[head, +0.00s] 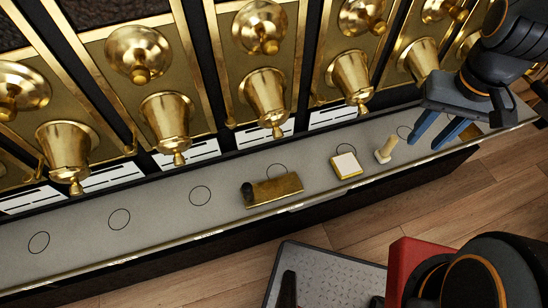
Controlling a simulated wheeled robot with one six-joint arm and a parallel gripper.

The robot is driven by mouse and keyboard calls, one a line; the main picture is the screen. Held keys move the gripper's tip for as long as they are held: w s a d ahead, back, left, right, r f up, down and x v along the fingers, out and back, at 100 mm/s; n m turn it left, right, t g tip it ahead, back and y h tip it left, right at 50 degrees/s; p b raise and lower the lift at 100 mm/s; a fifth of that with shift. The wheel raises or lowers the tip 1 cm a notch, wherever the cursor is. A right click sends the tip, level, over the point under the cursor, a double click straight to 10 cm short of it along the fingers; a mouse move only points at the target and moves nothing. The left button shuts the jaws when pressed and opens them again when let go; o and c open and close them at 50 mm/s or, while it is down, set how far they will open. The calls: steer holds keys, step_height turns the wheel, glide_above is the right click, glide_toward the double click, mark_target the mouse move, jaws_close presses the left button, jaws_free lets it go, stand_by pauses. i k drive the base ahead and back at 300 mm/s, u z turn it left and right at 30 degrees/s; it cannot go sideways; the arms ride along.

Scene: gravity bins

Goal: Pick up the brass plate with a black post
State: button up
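The brass plate with a black post (275,191) lies on the grey shelf, near its middle. It is a flat gold rectangle, and its short dark post (247,189) stands at its left end. My gripper (438,134) is at the right end of the shelf, well to the right of the plate. Its two blue fingers are spread apart, with nothing seen between them. The plate is in full view, and nothing covers it.
A white-topped yellow block (346,165) and a small cream piece (386,150) stand on the shelf between the plate and my gripper. Several brass bells and dispensers line the wall behind. Drawn circles mark the shelf, which is clear at left. A grey tray (325,275) is in front.

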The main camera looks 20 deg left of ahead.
mark_target(272, 190)
steer(key=u, duration=0.4)
steer(key=k, duration=0.9)
steer(key=u, duration=1.3)
steer(key=i, duration=0.5)
steer(key=u, duration=0.05)
